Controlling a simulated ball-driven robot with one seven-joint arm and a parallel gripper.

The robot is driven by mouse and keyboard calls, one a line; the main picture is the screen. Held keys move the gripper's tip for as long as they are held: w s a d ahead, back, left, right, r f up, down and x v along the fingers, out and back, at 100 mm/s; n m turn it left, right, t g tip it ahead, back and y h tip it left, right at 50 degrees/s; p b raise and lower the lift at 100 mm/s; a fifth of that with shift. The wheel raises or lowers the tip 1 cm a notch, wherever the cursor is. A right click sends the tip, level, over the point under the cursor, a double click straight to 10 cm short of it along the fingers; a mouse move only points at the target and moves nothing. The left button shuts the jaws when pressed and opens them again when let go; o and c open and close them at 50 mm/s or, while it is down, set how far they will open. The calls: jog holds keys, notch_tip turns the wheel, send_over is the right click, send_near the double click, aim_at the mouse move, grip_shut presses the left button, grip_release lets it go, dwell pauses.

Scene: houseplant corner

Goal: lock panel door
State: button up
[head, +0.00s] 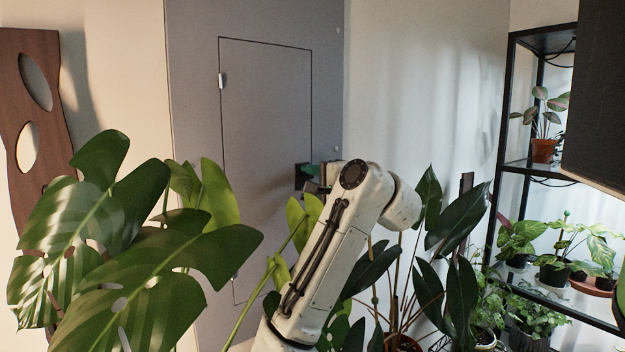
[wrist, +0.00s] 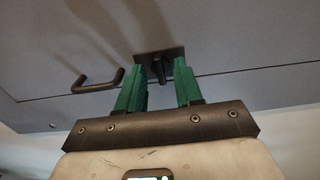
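The panel door (head: 265,130) is a flat grey door in a grey panel. It looks shut, flush within its thin dark outline. A dark square lock plate with a small black turn knob (wrist: 158,70) sits near the door's edge in the wrist view. The lock plate (head: 299,177) is partly hidden behind my gripper in the head view. My gripper (wrist: 160,84) is open, its two green fingers on either side of the knob with gaps visible. I cannot tell whether the fingertips touch the plate. My gripper (head: 314,172) is mostly hidden by my arm in the head view.
A black bar handle (wrist: 98,82) stands out left of the lock in the wrist view. A large-leaved monstera (head: 130,245) fills the lower left, and a dark-leaved plant (head: 460,240) stands right of my arm. A black shelf (head: 507,150) with pots is at the right.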

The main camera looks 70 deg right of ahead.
grip_shut()
jog(key=shift+n, duration=0.3)
dwell(0.3)
jog(key=n, duration=0.3)
jog(key=shift+n+p, duration=0.3)
jog(key=n+p, duration=0.1)
jog(key=n, duration=0.3)
jog(key=shift+n, duration=0.3)
jog(key=n+p, duration=0.1)
jog(key=n, duration=0.3)
jog(key=shift+n, duration=0.3)
jog(key=shift+n+p, duration=0.5)
jog(key=shift+n, duration=1.7)
